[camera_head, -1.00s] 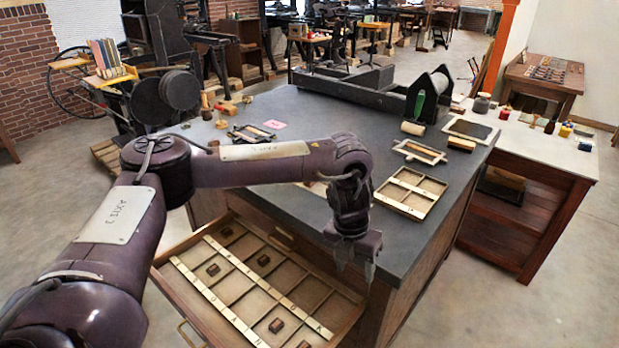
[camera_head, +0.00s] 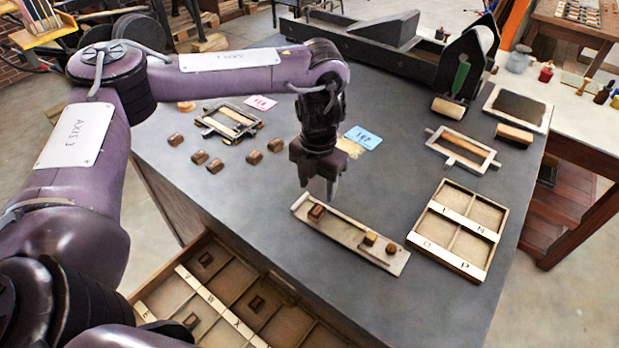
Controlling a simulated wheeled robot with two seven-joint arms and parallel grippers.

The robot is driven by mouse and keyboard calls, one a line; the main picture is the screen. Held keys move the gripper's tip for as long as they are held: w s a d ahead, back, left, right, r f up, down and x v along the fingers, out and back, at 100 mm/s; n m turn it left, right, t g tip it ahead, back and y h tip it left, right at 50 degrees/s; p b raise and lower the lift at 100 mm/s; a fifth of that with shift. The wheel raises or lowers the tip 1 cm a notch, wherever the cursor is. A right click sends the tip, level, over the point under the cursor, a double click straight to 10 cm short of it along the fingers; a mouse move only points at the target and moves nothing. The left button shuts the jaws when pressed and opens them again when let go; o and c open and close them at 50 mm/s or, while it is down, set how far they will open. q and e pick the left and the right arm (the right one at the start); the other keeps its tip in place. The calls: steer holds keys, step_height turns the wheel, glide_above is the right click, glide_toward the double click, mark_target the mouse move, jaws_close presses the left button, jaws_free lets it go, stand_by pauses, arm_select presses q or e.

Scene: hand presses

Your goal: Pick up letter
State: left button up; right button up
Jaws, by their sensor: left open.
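Small brown letter blocks lie in several places. One letter block (camera_head: 317,212) and two smaller blocks (camera_head: 371,238) sit in a long shallow metal tray (camera_head: 345,228) on the dark tabletop. Several loose letter blocks (camera_head: 254,158) lie on the tabletop to the left. More letter blocks (camera_head: 257,303) lie in compartments of the open wooden drawer (camera_head: 222,309) below. My left gripper (camera_head: 318,188) points down, open and empty, just above the tray's left end near the letter block there. My right gripper is out of view.
A compartment case (camera_head: 488,222) marked with letters stands right of the tray. A metal frame (camera_head: 463,150), a blue card (camera_head: 363,138), a pink card (camera_head: 261,103) and another frame (camera_head: 228,121) lie on the tabletop. A black press (camera_head: 466,62) stands at the back.

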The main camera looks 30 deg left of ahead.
mark_target(314, 213)
arm_select(q)
steer(key=shift+w+a, duration=0.15)
steer(key=shift+w, duration=0.05)
steer(key=shift+s+d+f, duration=0.15)
steer(key=shift+s+d, duration=0.05)
steer(key=shift+s+d+f+p, duration=0.2)
steer(key=shift+s+f+p, duration=0.15)
steer(key=shift+s+f, duration=0.15)
steer(key=shift+s+d+f+p, duration=0.2)
steer(key=shift+s+f+p, duration=0.15)
steer(key=shift+f, duration=0.2)
steer(key=f, duration=0.1)
steer(key=f+p, duration=0.1)
steer(key=f, duration=0.1)
steer(key=shift+s+a, duration=0.15)
steer(key=shift+a, duration=0.15)
steer(key=shift+d+f, duration=0.1)
steer(key=shift+f, duration=0.65)
steer(key=c, duration=0.8)
steer(key=shift+c, duration=1.2)
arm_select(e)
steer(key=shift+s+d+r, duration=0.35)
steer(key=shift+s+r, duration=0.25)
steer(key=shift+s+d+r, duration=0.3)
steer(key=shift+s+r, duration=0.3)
